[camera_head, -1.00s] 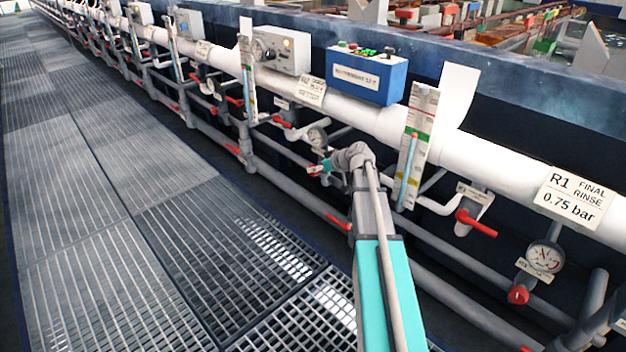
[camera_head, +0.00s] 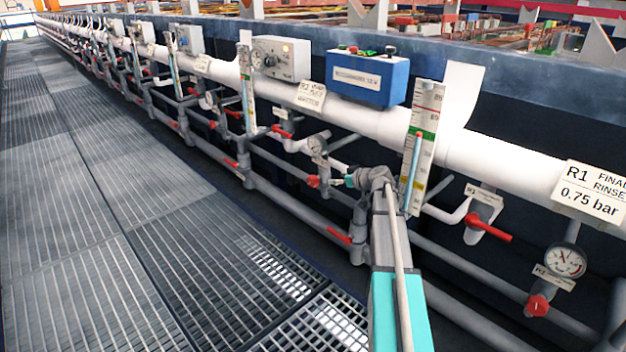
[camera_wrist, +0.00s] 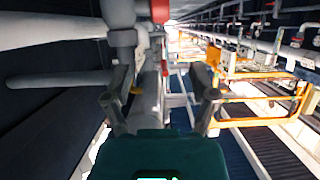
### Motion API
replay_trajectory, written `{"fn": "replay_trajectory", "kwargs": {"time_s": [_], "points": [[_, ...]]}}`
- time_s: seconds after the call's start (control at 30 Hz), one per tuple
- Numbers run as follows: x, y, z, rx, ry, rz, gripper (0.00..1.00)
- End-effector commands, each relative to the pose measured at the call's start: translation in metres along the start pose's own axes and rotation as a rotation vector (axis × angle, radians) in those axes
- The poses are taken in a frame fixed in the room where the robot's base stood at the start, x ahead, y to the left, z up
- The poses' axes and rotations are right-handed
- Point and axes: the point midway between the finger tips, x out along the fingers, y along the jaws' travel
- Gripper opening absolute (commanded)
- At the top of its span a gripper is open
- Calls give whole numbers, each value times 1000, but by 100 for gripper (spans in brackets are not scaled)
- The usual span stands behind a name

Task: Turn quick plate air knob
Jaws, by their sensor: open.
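A red knob (camera_head: 313,181) sits below a small round gauge (camera_head: 318,145) on the pipework, under a white sign (camera_head: 311,95) whose lettering is too blurred to read for certain. It may be the quick plate air knob. My gripper (camera_head: 338,182) is just right of this knob in the head view, apparently apart from it. In the wrist view my gripper (camera_wrist: 164,98) has its two fingers spread, with grey pipework behind the gap. A red part (camera_wrist: 160,10) shows at the top edge there, above the fingers; I cannot tell whether it is the same knob.
A second red knob (camera_head: 537,305) and gauge (camera_head: 565,261) sit under the R1 final rinse sign (camera_head: 592,192). A red lever (camera_head: 488,228) and a flow tube (camera_head: 413,172) are near my arm. A blue control box (camera_head: 367,77) sits above. The grating walkway (camera_head: 110,220) is clear.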

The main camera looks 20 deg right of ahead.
Motion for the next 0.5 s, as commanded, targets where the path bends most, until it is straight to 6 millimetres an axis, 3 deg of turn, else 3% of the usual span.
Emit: {"fn": "replay_trajectory", "kwargs": {"time_s": [0.27,0.5], "points": [[9,0,1,0,-1,-1,74],[35,0,2,-1,-1,-2,74]]}}
